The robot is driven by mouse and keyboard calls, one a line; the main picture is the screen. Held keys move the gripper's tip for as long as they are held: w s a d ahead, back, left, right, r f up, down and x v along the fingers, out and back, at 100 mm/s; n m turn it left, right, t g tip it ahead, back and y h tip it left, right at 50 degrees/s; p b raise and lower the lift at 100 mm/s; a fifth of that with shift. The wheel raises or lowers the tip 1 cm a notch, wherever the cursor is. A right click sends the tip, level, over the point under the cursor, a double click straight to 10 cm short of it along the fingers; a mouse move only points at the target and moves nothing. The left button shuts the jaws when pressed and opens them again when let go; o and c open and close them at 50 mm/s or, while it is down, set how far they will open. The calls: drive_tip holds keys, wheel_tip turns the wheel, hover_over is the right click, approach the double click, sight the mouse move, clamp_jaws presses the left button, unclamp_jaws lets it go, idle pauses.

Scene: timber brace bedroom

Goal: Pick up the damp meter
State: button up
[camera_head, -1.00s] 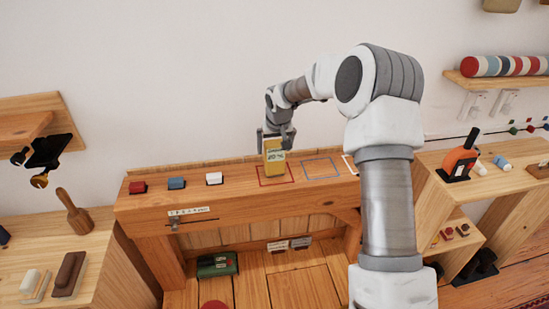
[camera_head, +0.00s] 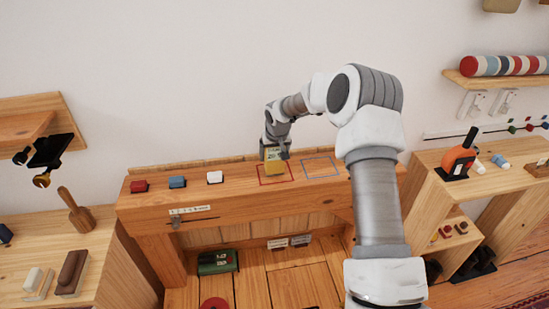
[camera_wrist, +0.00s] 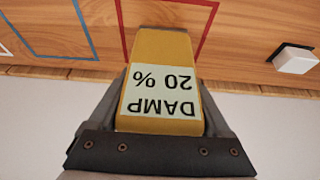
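The damp meter (camera_head: 275,167) is a yellow block with a pale display. It is at the red outline (camera_head: 290,178) on the wooden bench. In the wrist view the damp meter (camera_wrist: 162,50) fills the middle, and its display reads "DAMP 20 %" upside down. My gripper (camera_head: 275,151) is around its upper part from above, with one finger on each side against the body. The fingers partly hide the meter's sides. I cannot tell whether its lower end touches the bench.
Red (camera_head: 139,187), blue (camera_head: 177,182) and white (camera_head: 214,177) blocks stand left on the bench. A blue outline (camera_head: 320,175) to the right is empty. The wall is close behind. An orange tool (camera_head: 458,160) stands on the right-hand table.

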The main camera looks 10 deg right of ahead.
drive_tip(key=c, duration=0.8)
drive_tip(key=shift+r, duration=0.15)
